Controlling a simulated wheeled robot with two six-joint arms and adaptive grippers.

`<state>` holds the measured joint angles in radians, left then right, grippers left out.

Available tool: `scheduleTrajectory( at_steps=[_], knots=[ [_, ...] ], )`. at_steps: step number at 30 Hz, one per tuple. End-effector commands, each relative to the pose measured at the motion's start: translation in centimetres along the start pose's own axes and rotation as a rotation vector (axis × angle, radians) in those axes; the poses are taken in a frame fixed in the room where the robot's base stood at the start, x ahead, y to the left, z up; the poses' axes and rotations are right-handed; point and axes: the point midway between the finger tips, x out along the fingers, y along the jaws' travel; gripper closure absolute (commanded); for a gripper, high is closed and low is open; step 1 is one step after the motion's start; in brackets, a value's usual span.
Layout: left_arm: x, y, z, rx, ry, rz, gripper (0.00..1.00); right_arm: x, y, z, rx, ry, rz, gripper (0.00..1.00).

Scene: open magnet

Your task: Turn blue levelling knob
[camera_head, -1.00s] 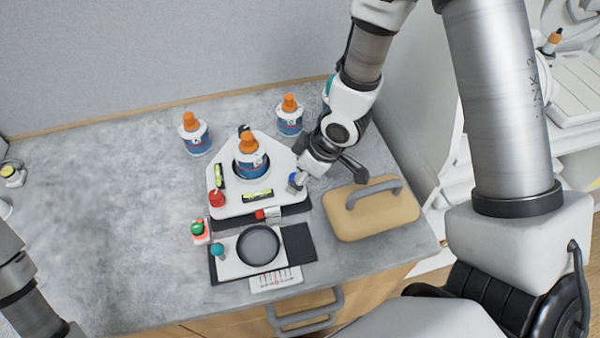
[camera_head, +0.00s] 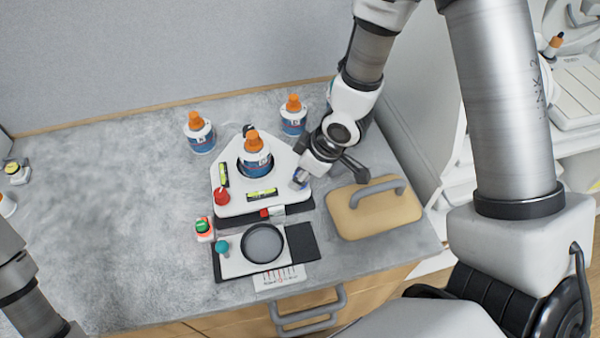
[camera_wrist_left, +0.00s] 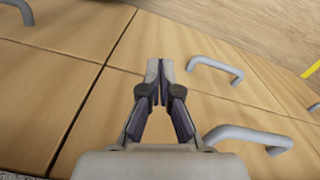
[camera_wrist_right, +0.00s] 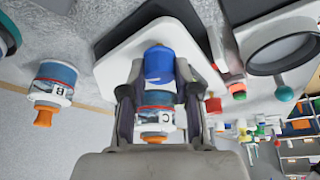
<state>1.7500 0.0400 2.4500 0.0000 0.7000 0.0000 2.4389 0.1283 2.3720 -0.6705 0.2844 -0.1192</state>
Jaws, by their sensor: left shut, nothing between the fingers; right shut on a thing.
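The blue levelling knob (camera_wrist_right: 158,63) is at the right front corner of the white three-cornered platform (camera_head: 236,207). It is mostly hidden in the head view, where a bit of blue (camera_head: 299,183) shows under the gripper. My right gripper (camera_head: 301,178) is at this corner. In the right wrist view its fingers (camera_wrist_right: 158,78) are shut on the knob, one on each side. Two yellow-green spirit levels, one on the left (camera_head: 223,175) and one in front (camera_head: 262,195), lie on the platform. My left gripper (camera_wrist_left: 161,75) is shut and empty before wooden drawer fronts.
A bottle with an orange cap (camera_head: 254,160) stands in the platform's middle; two more (camera_head: 199,135) (camera_head: 293,119) stand behind. A red knob (camera_head: 221,197) is at the left corner. A tan handled block (camera_head: 373,215) lies close right of my gripper.

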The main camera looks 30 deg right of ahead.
Motion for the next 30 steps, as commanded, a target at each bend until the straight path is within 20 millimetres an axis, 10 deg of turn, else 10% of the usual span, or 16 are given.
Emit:
scheduleTrajectory(
  at_steps=[21,22,24,30],
  knots=[
    [0.08,0.00,0.00,0.000,0.000,0.000,1.00,0.18,-0.30,0.52,0.002,-0.014,-0.007,1.00],
    [0.08,0.00,0.00,0.000,0.000,0.000,1.00,0.18,-0.30,0.52,0.002,-0.014,-0.007,0.66],
    [0.08,0.00,0.00,0.000,0.000,0.000,1.00,0.17,-0.28,0.48,0.002,-0.013,-0.007,0.45],
    [0.05,0.00,0.00,0.000,0.000,0.000,1.00,0.11,-0.17,0.29,0.001,-0.008,-0.004,0.45]
  ],
)
